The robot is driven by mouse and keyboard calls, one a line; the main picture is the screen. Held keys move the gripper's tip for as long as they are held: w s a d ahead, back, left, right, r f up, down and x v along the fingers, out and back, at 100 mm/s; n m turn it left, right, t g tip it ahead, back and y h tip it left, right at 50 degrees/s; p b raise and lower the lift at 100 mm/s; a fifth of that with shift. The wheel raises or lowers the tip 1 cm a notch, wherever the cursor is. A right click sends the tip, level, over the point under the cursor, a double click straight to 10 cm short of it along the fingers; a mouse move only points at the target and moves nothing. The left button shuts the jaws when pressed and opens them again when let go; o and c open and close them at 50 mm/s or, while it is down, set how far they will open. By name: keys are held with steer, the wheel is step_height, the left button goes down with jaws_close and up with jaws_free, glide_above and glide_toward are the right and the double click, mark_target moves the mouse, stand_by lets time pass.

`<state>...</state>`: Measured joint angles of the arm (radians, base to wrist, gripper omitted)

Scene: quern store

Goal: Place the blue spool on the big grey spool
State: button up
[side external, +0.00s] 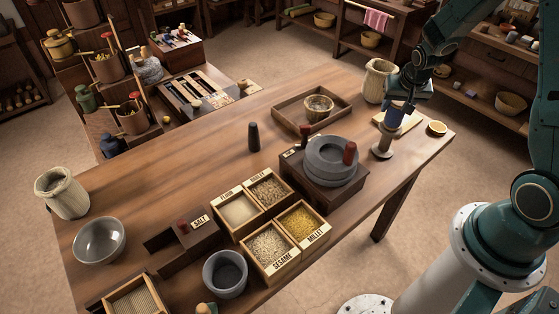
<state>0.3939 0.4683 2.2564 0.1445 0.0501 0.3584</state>
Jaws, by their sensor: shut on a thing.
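The blue spool (393,118) is small and dark blue. My gripper (399,106) is shut on it, near the right end of the table. The spool is roughly upright, and my gripper covers its upper part. Just below it stands a big grey spool (382,152), upright on the table, with a wide round base and a narrower stem. The blue spool is over the top of the grey one in this view. I cannot tell whether the two touch.
A grey quern (331,163) with a red handle stands left of the grey spool. Grain boxes (268,220) sit farther forward.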

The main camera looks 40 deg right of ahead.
steer(key=shift+f, duration=0.1)
steer(key=o, duration=1)
steer(key=shift+r, duration=0.45)
steer(key=shift+v, duration=5.75)
steer(key=shift+s+f, duration=0.1)
steer(key=shift+a, duration=0.1)
